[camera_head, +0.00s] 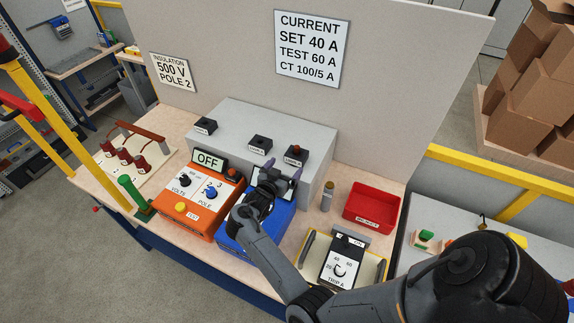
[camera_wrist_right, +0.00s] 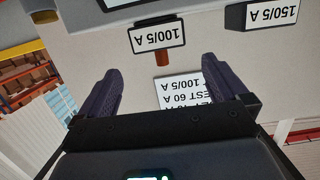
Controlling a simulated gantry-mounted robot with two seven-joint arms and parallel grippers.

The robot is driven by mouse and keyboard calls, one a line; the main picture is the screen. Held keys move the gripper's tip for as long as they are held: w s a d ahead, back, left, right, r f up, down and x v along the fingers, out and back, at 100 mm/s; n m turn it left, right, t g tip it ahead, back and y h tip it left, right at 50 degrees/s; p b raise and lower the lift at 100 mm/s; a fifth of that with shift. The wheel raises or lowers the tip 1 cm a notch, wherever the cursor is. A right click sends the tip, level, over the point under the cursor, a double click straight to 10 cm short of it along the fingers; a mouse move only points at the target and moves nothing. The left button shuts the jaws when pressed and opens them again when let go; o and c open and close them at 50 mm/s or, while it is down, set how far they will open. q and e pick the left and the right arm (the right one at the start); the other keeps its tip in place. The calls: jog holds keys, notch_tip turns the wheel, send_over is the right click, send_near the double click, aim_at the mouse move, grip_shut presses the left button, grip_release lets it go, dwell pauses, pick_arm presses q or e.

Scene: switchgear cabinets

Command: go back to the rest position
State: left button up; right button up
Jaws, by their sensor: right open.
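My right gripper (camera_head: 276,181) is open and empty in the head view. It is above the blue box (camera_head: 272,226) and in front of the grey box (camera_head: 262,122) with its black blocks. In the right wrist view its two dark fingers (camera_wrist_right: 148,95) stand wide apart with nothing between them. Beyond them, a label reading 100/5 A (camera_wrist_right: 157,33) with a brown peg below it shows upside down. My right arm reaches in from the lower right and hides part of the blue box. My left gripper does not show.
An orange tester (camera_head: 202,205) reading OFF stands left of the blue box. A red bin (camera_head: 371,207), a small cylinder (camera_head: 327,196) and a trip unit (camera_head: 342,262) are to the right. The grey back panel (camera_head: 400,90) carries two signs. A green-handled item (camera_head: 132,192) stands at the left.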

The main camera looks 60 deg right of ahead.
jog(key=shift+a+r, duration=0.1)
jog(key=shift+a, duration=0.05)
jog(key=s+a+r+n+t+y+p, duration=0.1)
jog(key=s+a+n+t+y+p, duration=0.1)
jog(key=a+n+t+y, duration=0.5)
jog(key=s+a+r+n+y+p, duration=0.15)
jog(key=a+n+y, duration=0.35)
jog(key=a, duration=0.5)
jog(key=s+a+n+g+y+p, duration=0.1)
jog(key=s+a+n+g+y, duration=0.1)
jog(key=s+a, duration=0.5)
jog(key=s+a+n+g+y+p, duration=0.1)
jog(key=s+a+n+g, duration=0.2)
jog(key=s+a, duration=0.4)
jog(key=s+r+n, duration=0.1)
jog(key=s, duration=0.3)
jog(key=shift+s+n+y, duration=0.2)
jog(key=shift+n+y, duration=0.1)
jog(key=shift+y, duration=0.1)
